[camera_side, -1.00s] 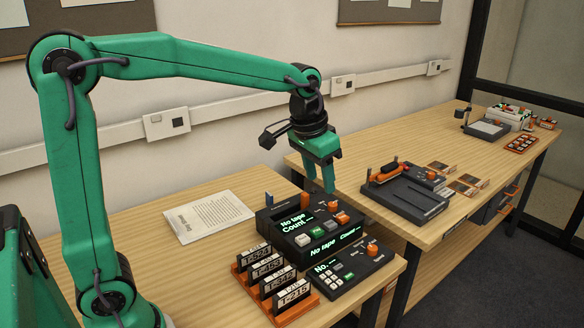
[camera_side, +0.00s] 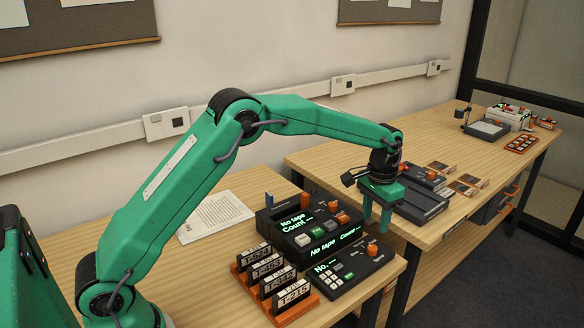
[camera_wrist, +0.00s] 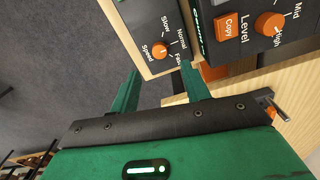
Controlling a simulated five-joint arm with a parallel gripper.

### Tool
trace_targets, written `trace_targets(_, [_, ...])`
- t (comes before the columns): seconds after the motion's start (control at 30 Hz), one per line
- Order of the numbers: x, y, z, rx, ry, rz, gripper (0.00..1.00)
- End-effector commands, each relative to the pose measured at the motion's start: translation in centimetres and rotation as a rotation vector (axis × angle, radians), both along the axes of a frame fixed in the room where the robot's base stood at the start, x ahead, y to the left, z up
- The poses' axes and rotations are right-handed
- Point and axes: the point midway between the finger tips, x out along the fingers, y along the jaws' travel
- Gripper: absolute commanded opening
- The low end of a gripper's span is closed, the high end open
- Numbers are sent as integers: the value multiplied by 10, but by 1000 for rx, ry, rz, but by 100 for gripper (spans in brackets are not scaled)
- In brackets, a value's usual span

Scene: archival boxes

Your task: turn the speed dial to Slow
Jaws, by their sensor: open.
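The speed dial (camera_wrist: 158,50) is a small orange knob on a dark panel, with the labels Slow, Normal and Fast around it. I cannot tell which label it points to. In the side view the dial (camera_side: 372,250) is at the right end of the low keypad unit (camera_side: 345,276). My gripper (camera_side: 376,230) is open and empty, with its fingers pointing down above and slightly behind the dial in that view. In the wrist view the fingertips of my gripper (camera_wrist: 160,72) are spread to either side below the dial, apart from it.
Behind the keypad unit stands a larger dark console (camera_side: 285,222) with displays and orange knobs. Its Level knob (camera_wrist: 270,24) and Copy button (camera_wrist: 228,27) are close by in the wrist view. A rack of number tags (camera_side: 242,278) stands left of the keypad. A gap separates the two benches.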

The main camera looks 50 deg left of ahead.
Motion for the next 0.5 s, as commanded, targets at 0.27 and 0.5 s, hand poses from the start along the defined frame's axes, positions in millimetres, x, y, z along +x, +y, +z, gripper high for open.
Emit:
trace_targets(0.27, [6, -3, -12, 1, 13, -5, 47])
trace_targets(0.5, [6, -3, -18, 1, 14, -5, 47])
